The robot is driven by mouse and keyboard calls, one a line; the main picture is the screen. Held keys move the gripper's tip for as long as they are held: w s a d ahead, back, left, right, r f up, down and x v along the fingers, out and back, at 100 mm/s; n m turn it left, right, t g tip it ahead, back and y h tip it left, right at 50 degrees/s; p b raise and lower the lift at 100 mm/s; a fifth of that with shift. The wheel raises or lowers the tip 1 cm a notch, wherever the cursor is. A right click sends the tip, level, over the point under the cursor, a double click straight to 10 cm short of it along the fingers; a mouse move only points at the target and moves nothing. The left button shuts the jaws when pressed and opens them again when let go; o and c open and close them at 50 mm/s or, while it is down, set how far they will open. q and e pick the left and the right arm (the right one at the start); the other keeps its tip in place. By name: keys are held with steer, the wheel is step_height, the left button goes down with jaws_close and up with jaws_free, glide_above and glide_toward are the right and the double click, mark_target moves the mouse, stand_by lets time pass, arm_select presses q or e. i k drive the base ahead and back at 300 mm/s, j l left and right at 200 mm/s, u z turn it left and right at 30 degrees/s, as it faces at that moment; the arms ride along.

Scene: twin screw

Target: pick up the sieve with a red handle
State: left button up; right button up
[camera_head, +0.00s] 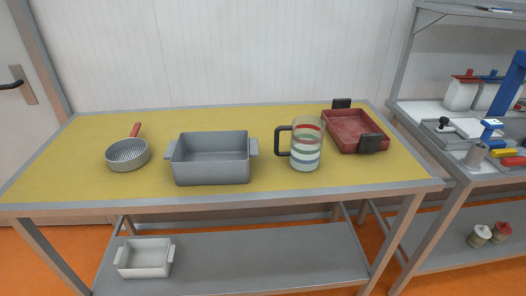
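The sieve (127,154) is a round grey metal pan with a perforated inside. It stands upright on the left part of the table's yellow top, left of a grey rectangular container and apart from it. Its red handle (135,130) points to the back and slightly right, angled upward. Nothing covers the sieve. Neither of my grippers shows in the head view.
The table (80,178) also holds a grey two-handled container (212,172), a striped jug (306,150) and a red tray (350,128) with black handles. A white container (144,259) sits on the lower shelf. A cluttered workbench (440,109) stands at right. Yellow surface around the sieve is clear.

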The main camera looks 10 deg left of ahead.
mark_target(130, 153)
steer(key=u, duration=1.3)
